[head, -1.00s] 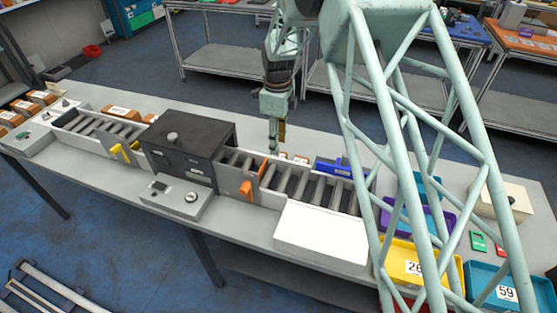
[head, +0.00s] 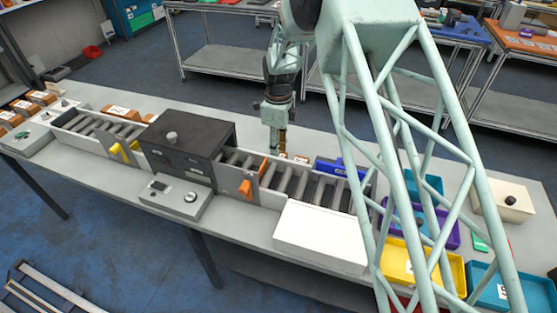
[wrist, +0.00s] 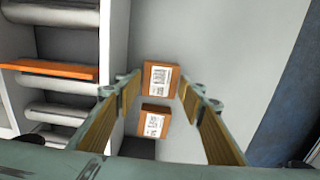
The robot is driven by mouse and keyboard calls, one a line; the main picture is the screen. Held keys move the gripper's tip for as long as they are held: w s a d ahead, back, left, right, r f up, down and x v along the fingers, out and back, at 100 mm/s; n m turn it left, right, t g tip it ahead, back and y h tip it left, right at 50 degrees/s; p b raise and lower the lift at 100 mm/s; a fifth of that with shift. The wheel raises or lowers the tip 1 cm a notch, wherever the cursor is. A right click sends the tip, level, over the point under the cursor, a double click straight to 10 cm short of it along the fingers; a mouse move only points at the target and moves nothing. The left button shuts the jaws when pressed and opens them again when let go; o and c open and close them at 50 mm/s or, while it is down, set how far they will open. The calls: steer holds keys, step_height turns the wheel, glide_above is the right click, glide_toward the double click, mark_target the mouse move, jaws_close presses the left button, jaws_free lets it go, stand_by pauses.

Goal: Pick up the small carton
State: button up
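Two small brown cartons with white printed labels lie on the grey table beside the roller conveyor. In the wrist view one carton (wrist: 161,80) is farther up the picture and the other carton (wrist: 154,120) is below it, a small gap apart. Both show in the space between the fingers of my gripper (wrist: 168,95). The fingers are spread, with wooden-looking pads, and nothing is held. In the head view my gripper (head: 279,145) hangs pointing down behind the conveyor, close to the cartons, which are small and partly hidden there.
The roller conveyor (head: 314,187) runs beside the cartons, with an orange gate (head: 246,188) and a black box (head: 187,145) over it. A blue bin (head: 341,168) stands to the right of the gripper. Yellow (head: 400,268) and purple trays are farther right, behind my lattice frame.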

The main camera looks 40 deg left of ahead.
steer(key=shift+f, duration=0.7)
steer(key=c, duration=0.6)
steer(key=shift+o, duration=0.2)
steer(key=shift+r, duration=0.1)
step_height(320, 180, up, 10)
steer(key=p, duration=0.1)
stand_by(0.8)
